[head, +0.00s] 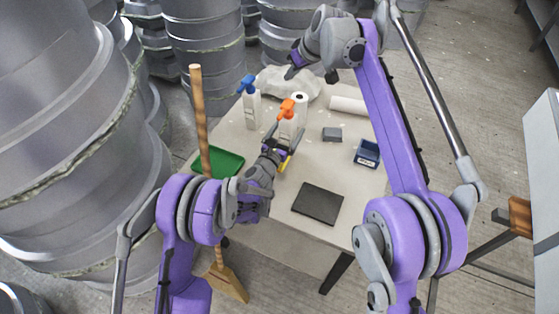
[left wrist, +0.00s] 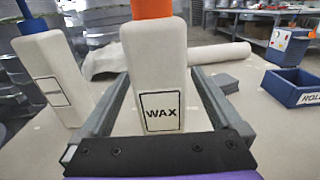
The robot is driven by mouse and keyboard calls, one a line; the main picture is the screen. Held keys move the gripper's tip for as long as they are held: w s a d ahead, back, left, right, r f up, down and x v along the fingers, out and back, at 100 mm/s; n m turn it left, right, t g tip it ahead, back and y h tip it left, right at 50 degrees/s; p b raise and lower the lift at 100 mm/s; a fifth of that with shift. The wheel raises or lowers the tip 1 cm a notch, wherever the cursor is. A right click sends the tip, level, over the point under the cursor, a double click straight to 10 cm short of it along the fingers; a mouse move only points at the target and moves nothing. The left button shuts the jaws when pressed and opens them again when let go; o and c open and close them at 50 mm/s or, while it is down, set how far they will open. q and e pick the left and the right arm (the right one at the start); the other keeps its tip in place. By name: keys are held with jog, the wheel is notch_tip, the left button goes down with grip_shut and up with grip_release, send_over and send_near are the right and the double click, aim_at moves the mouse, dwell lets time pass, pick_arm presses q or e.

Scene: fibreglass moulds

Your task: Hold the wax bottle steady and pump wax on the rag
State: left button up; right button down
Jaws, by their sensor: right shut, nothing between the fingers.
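The wax bottle, white with an orange top, stands upright on the table in the head view (head: 286,128). In the left wrist view the bottle (left wrist: 155,70) faces me with a WAX label. My left gripper (head: 281,146) has its fingers along both sides of the bottle body; they also show in the left wrist view (left wrist: 160,95) and appear closed on it. A pale crumpled cloth, likely the rag (head: 270,80), lies at the back of the table. My right gripper (head: 292,71) is shut and empty above this cloth, away from the bottle top.
A white bottle with a blue top (head: 251,110) stands left of the wax bottle. A white roll (head: 347,106), grey block (head: 332,134), blue bin (head: 367,153), dark slab (head: 317,203) and green tray (head: 228,163) are on the table. A broom (head: 199,110) leans at the left edge.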

pick_arm(q)
jog(key=shift+s, duration=0.1)
jog(key=v, duration=1.1)
jog(key=shift+s+a, duration=0.2)
jog(key=shift+s, duration=0.15)
